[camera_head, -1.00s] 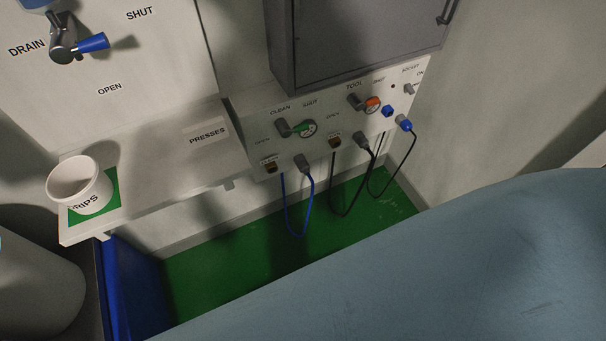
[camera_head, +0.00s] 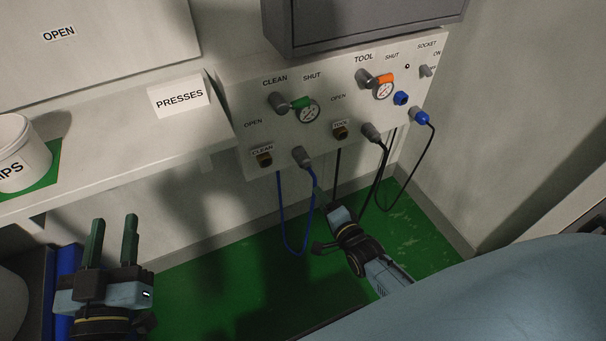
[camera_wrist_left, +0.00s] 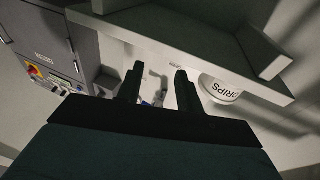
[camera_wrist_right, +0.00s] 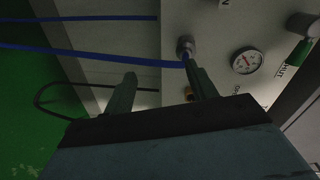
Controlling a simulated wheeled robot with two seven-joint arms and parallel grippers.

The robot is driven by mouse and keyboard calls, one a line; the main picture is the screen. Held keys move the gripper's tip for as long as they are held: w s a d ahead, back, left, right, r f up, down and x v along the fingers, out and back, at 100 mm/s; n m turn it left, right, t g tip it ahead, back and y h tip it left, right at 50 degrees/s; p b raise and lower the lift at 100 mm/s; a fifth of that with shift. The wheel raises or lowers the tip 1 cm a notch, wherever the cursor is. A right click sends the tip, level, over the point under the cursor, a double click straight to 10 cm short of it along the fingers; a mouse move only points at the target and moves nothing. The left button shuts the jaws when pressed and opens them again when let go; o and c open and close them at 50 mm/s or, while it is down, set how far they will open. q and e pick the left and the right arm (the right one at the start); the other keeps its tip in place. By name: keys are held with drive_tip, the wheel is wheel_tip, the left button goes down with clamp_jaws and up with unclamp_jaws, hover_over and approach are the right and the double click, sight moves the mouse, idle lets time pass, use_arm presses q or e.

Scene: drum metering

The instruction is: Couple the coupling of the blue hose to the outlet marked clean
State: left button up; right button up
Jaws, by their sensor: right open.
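The blue hose (camera_head: 283,225) hangs in a loop below the wall panel. Its grey coupling (camera_head: 303,157) sits at the panel's lower edge, right of the brass outlet marked clean (camera_head: 264,159), which looks empty. The coupling also shows in the right wrist view (camera_wrist_right: 186,46). My right gripper (camera_head: 322,220) is open below the panel, right of the blue loop. In the right wrist view one finger overlaps the blue hose just by the coupling; I cannot tell whether they touch. My left gripper (camera_head: 112,235) is open and empty, below the shelf at lower left.
A second brass outlet marked tool (camera_head: 340,132), a dark coupling (camera_head: 371,132) and black hoses hang close to my right gripper. A blue plug (camera_head: 420,117) is farther right. A shelf (camera_head: 110,150) with a white drip cup (camera_head: 22,150) lies above my left gripper.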

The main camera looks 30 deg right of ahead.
use_arm(q)
drive_tip(key=s+r+t+b, duration=0.2)
drive_tip(key=s+r, duration=0.1)
drive_tip(key=r, duration=0.4)
drive_tip(key=shift+s+a+t+h+b, duration=0.15)
drive_tip(key=shift+a+t+h+b, duration=0.2)
drive_tip(key=shift+t+h, duration=0.05)
use_arm(e)
drive_tip(key=w+r+m+t, duration=0.1)
drive_tip(key=w+d+r+m+t, duration=0.1)
drive_tip(key=shift+w+r+m, duration=0.3)
drive_tip(key=shift+r, duration=0.1)
